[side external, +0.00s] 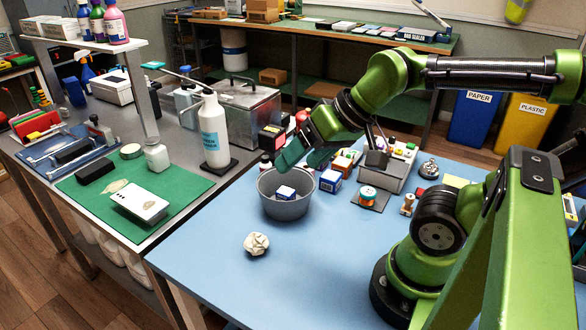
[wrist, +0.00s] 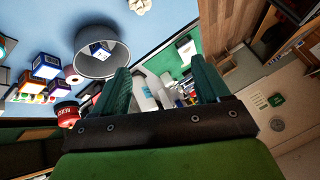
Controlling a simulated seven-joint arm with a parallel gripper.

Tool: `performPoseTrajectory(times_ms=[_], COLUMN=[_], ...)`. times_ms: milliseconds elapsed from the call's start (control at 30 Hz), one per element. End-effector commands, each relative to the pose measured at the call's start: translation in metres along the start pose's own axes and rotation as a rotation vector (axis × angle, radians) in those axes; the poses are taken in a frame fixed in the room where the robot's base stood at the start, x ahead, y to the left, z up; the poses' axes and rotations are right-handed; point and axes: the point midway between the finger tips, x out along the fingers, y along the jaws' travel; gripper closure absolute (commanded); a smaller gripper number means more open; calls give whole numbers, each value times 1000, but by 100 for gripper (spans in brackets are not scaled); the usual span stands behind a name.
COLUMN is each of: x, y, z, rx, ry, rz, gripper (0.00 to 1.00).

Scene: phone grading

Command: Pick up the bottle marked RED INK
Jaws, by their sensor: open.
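A red round container with pale lettering (wrist: 67,115) lies at the lower left of the wrist view, left of my gripper. Its lettering is too small to read surely, so I cannot confirm it is the RED INK bottle. A red rounded thing (side external: 301,117) shows just behind my gripper in the side view; I cannot tell if it is the same one. My gripper (side external: 304,156) is open and empty, above the back rim of a grey bowl (side external: 285,208). In the wrist view the two teal fingers of my gripper (wrist: 162,82) stand wide apart.
A blue-and-white box (side external: 286,192) sits in the bowl. Several small boxes (side external: 331,181) and a grey bin (side external: 382,177) crowd the right side. A white spray bottle (side external: 214,132) stands left, by a green mat (side external: 90,196). Crumpled paper (side external: 256,244) lies in front; the blue table's front is mostly clear.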

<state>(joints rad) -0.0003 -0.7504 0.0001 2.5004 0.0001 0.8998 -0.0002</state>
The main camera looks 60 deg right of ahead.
Motion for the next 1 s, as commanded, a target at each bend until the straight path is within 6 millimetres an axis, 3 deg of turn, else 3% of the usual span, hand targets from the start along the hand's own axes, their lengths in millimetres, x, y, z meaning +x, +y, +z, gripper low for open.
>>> performPoseTrajectory(times_ms=[500,667,767,1000], x=[0,13,28,79], y=[0,14,28,82], z=[0,-5,-22,-94], rx=[2,50,90,100], ry=[0,-40,-78,-150], rz=[1,52,115,265], gripper=[31,31,31,31])
